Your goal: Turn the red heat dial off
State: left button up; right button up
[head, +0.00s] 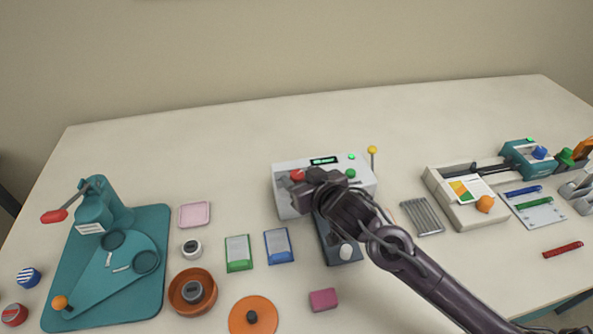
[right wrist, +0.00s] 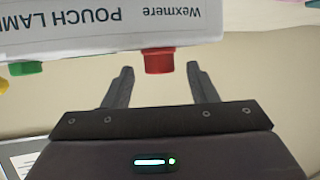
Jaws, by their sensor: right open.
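In the right wrist view the red dial (right wrist: 158,61) sticks out from the laminator face (right wrist: 100,30), marked "Wexmere". My right gripper (head: 305,187) is at the laminator's front, close to the dial. In the right wrist view its fingers (right wrist: 160,70) are open, one on each side of the dial, with gaps and no visible contact. The dial's pointer or mark cannot be seen. My left gripper is in neither view.
A yellow-tipped lever (head: 372,150) rises at the laminator's right. A green card packet (head: 239,253), a blue one (head: 279,246) and a pink block (head: 323,299) lie in front. A teal press (head: 97,210) stands at left. The table behind the laminator is clear.

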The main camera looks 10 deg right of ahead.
jog(key=shift+x, duration=1.05)
jog(key=shift+w+f, duration=0.1)
jog(key=shift+w, duration=0.05)
jog(key=c, duration=1)
jog(key=shift+p, duration=0.55)
jog(key=n+y+p, duration=0.1)
jog(key=p, duration=0.1)
jog(key=n+g+y+p, duration=0.1)
jog(key=p, duration=0.1)
jog(key=shift+r, duration=0.3)
jog(key=n+y+p, duration=0.1)
jog(key=n+g+y, duration=0.1)
jog(key=shift+f+n+g+y+p, duration=0.2)
jog(key=shift+n+g+y+p, duration=0.1)
jog(key=shift+p, duration=0.05)
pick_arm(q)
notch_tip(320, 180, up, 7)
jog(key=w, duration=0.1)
pick_arm(e)
jog(key=shift+f+n+g+y, duration=0.1)
jog(key=shift+n+g+y, duration=0.8)
jog(key=shift+n+y, duration=0.15)
